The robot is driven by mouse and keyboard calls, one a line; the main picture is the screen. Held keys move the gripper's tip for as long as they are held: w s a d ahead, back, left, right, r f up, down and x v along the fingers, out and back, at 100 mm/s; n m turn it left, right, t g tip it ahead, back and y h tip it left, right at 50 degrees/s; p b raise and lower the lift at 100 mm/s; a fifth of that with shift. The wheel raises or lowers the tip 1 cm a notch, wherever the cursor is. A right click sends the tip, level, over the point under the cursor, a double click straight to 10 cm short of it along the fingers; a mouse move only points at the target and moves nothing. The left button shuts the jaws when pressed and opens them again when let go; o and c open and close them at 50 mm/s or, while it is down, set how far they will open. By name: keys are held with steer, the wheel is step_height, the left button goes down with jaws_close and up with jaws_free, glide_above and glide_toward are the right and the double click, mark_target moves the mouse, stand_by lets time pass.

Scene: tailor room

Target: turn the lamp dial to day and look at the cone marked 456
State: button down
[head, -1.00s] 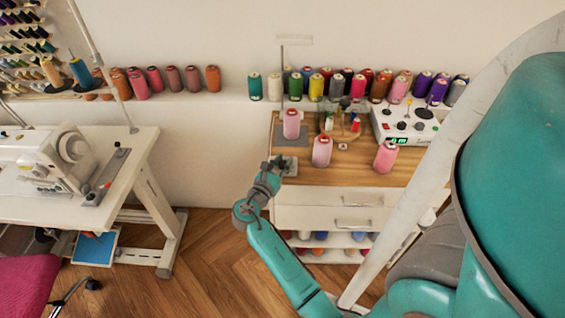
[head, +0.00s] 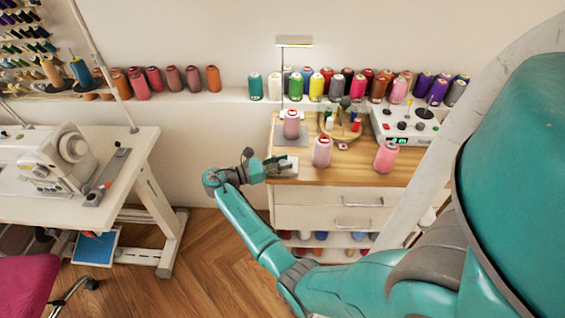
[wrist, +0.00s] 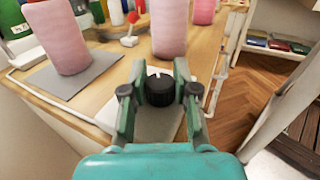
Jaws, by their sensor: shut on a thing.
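A black dial (wrist: 160,88) with a white pointer mark sits on a pale base at the table's near left corner. My gripper (wrist: 158,78) is shut on it, with a finger on each side; the gripper also shows in the head view (head: 284,164). The lamp head (head: 295,41) is on a thin post above the table. One pink cone (head: 291,126) stands upright on a grey pad under the lamp. A second pink cone (head: 322,152) and a third pink cone (head: 386,157) stand to its right. I cannot read any number on them.
The wooden table (head: 352,172) also holds a round rack (head: 342,127) and a white control box (head: 405,124). Many-coloured cones line the wall ledge behind. A white sewing table (head: 110,150) stands at the left, with open floor between.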

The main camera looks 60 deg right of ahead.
steer(key=shift+g, duration=0.3)
steer(key=c, duration=0.8)
jaws_free()
steer(key=shift+c, duration=0.2)
steer(key=v, duration=0.7)
steer(key=shift+w+a, duration=0.15)
steer(key=shift+w, duration=0.05)
steer(key=shift+a+r, duration=0.1)
